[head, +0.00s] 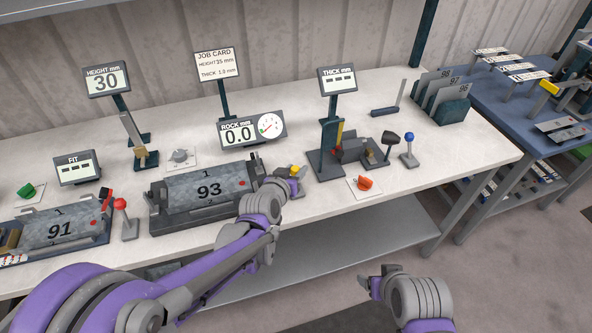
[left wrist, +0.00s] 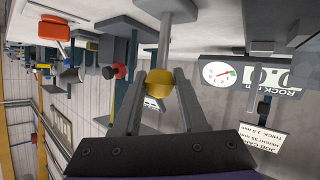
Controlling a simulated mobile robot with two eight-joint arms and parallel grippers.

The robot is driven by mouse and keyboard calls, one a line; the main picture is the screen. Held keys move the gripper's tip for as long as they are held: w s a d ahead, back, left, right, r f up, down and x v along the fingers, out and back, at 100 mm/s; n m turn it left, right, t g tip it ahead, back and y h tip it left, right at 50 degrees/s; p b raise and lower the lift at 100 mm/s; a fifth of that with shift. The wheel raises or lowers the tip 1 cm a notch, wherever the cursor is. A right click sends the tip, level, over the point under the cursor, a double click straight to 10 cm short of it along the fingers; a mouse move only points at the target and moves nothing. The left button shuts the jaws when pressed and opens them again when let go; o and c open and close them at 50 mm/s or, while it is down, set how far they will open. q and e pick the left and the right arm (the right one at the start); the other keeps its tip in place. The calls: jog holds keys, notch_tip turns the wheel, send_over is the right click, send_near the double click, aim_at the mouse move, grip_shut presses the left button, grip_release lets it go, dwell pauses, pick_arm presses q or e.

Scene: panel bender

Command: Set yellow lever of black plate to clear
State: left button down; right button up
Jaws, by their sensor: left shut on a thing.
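The yellow lever's round knob (left wrist: 159,87) sits between the two fingers of my left gripper (left wrist: 158,92) in the left wrist view, which looks upside down. Its grey shaft runs up to a dark plate (left wrist: 175,8) at the top of that view. In the head view the yellow knob (head: 295,170) shows at the tip of my left gripper (head: 290,177), just right of the block marked 93. The gripper is shut on the knob; the hand hides most of the lever's base. My right gripper (head: 371,287) is low in front of the bench, apart from everything; its opening is unclear.
The block marked 93 (head: 209,189) is close on the left. The red switch (head: 365,183) and the thickness stand (head: 327,160) are on the right. The bench front right is clear.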

dwell(0.3)
pick_arm(q)
jog(key=shift+c, duration=2.3)
grip_release()
jog(key=v, duration=1)
jog(key=shift+s+r+p, duration=0.2)
jog(key=shift+s+p, duration=0.1)
jog(key=shift+a, duration=0.1)
jog(key=s+a+f+n+g+y, duration=0.1)
jog(key=s+a+f+g+y, duration=0.1)
jog(key=s+a, duration=0.4)
jog(key=s+a+f+g+y, duration=0.2)
jog(key=s+a, duration=0.5)
jog(key=s, duration=0.7)
jog(key=f+g, duration=0.1)
jog(key=g, duration=0.1)
jog(key=shift+a+f+n+g+y, duration=0.25)
jog(key=shift+f+n+g+y, duration=0.05)
jog(key=shift+f+n+y, duration=0.1)
